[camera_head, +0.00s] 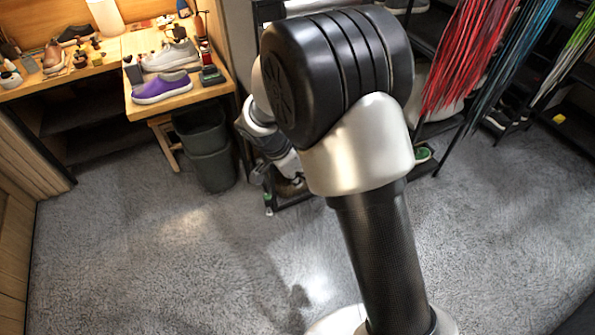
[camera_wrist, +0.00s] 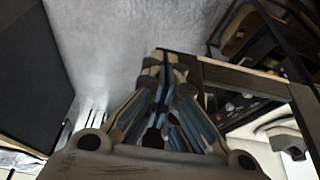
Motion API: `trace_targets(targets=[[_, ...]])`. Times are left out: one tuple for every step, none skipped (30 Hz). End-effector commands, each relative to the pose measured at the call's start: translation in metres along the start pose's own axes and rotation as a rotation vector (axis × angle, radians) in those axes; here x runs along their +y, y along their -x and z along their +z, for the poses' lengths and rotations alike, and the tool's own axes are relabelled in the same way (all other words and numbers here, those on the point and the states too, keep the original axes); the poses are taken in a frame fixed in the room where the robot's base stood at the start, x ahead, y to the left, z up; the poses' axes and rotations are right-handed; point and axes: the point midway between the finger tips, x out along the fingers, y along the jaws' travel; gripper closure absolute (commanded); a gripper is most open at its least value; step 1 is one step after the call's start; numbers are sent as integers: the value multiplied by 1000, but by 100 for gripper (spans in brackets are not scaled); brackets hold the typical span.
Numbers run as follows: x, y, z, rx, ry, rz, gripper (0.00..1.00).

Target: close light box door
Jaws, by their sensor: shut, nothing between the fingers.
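My gripper (camera_wrist: 163,62) is in the middle of the wrist view, its fingers together and empty. A dark-framed box-like structure (camera_wrist: 235,78) stands just right of the fingertips, with a pale, bright inside (camera_wrist: 268,125). It may be the light box, but I cannot tell for sure. The fingertips look close to its near corner; I cannot tell whether they touch it. I cannot make out a separate door or its angle. In the head view my arm covers the middle, and the light box is not clearly seen.
A wooden workbench (camera_head: 188,98) holds a purple shoe (camera_head: 161,88) and a grey sneaker (camera_head: 170,56). A grey bin (camera_head: 212,165) stands below it. Red laces (camera_head: 468,55) hang from a dark rack at right. A dark panel (camera_wrist: 30,75) fills the wrist view's left. Grey carpet (camera_head: 130,240) is open in front.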

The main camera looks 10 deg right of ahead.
Motion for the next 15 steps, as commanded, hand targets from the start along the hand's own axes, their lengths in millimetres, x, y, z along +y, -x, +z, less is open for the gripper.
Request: trace_targets(targets=[[1, -16, 1, 0, -1, 5, 100], [1, -22, 1, 0, -1, 4, 100], [1, -30, 1, 0, -1, 4, 100], [1, -36, 1, 0, -1, 4, 100], [1, -42, 1, 0, 0, 4, 100], [1, -49, 1, 0, 0, 3, 100], [0, -49, -8, 1, -5, 1, 100], [0, -49, -13, 1, -6, 0, 100], [0, -51, -19, 1, -5, 0, 100], [1, -52, -22, 1, -5, 1, 100], [0, -53, -25, 0, -4, 1, 100], [1, -55, -29, 0, -2, 1, 100], [1, -56, -31, 0, -3, 1, 100], [1, -56, -33, 0, -3, 1, 100], [0, -57, -35, 0, -2, 0, 100]])
